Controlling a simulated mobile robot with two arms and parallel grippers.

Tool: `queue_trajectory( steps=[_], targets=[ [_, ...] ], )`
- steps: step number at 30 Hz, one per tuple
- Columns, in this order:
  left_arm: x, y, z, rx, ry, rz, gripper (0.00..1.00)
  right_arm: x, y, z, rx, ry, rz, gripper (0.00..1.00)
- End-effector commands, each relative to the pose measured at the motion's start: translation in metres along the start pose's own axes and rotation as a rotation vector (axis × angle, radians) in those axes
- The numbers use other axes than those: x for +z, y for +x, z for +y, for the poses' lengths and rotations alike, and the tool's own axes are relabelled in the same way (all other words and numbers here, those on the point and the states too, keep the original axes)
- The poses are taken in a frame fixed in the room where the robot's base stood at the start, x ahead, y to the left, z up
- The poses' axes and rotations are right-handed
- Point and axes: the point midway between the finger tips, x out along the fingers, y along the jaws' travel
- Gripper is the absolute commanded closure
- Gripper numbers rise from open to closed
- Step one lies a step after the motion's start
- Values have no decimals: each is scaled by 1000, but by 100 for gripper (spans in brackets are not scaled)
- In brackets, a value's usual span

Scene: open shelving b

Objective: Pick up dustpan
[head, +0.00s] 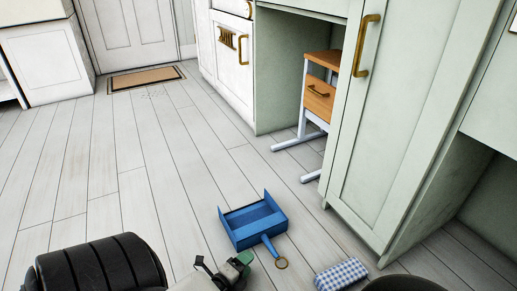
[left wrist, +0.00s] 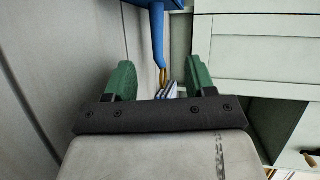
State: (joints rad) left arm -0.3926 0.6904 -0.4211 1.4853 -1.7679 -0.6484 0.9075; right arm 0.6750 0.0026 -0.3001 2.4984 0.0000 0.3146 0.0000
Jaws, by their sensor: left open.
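The blue dustpan (head: 254,218) lies on the floor at the lower middle of the head view. Its handle points toward me and ends in a tan ring (head: 281,263). My left gripper (head: 231,270) is just left of the handle, apart from it as far as I can tell. In the left wrist view, my left gripper (left wrist: 160,78) has its two green fingers spread wide. The dustpan handle (left wrist: 158,40) shows beyond them, with its ring near the middle of the gap. Nothing is held. My right gripper does not show.
A blue-and-white checked object (head: 341,274) lies on the floor right of the ring. Green cabinets (head: 390,110) line the right side, with a small wooden-drawer stand (head: 319,98) in a recess. A doormat (head: 146,78) lies at the back. The floor to the left is clear.

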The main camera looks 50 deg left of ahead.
Motion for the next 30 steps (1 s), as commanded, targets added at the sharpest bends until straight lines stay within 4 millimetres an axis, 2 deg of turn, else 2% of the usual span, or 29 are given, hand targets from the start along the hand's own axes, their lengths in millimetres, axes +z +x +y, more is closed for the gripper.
queue_trajectory(
  steps=[1,5,10,17,24,30],
  targets=[
    [7,2,5,-19,25,-5,45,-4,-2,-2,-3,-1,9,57],
    [12,17,5,-42,43,-10,45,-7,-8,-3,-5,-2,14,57],
    [11,44,3,-40,42,-9,45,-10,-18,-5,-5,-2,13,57],
    [10,62,2,-37,41,-8,45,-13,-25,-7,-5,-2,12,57],
    [9,98,0,-38,40,-9,45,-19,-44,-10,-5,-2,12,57],
    [9,108,-2,-35,42,-8,45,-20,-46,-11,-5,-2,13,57]
  ],
)
